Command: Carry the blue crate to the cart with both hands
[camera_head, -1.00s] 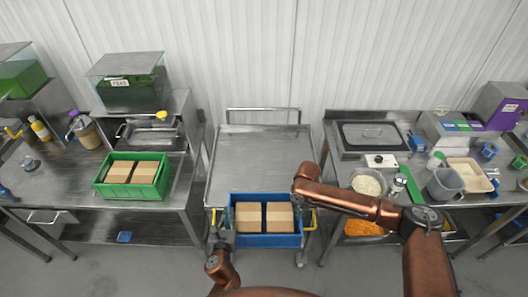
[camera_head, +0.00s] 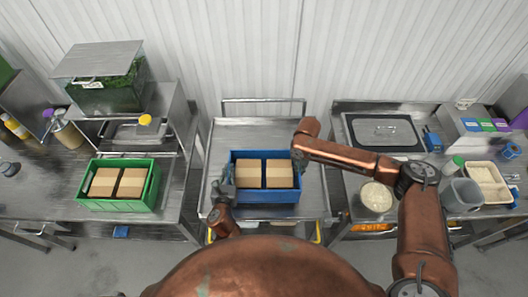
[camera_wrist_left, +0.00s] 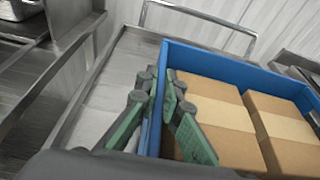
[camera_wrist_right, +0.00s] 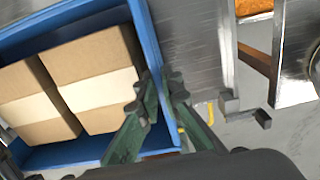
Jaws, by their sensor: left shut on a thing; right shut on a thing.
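The blue crate (camera_head: 265,197) holds two tan boxes (camera_head: 249,174) and is over the front half of the metal cart (camera_head: 265,135). I cannot tell whether its bottom touches the cart top. My left gripper (camera_head: 225,183) is shut on the crate's left wall; in the left wrist view its fingers (camera_wrist_left: 163,95) straddle the blue rim (camera_wrist_left: 215,57). My right gripper is shut on the right wall; in the right wrist view its fingers (camera_wrist_right: 163,95) straddle the rim (camera_wrist_right: 146,38). In the head view my right arm mostly hides the right gripper.
A table on the left bears a green crate (camera_head: 118,205) with two boxes.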

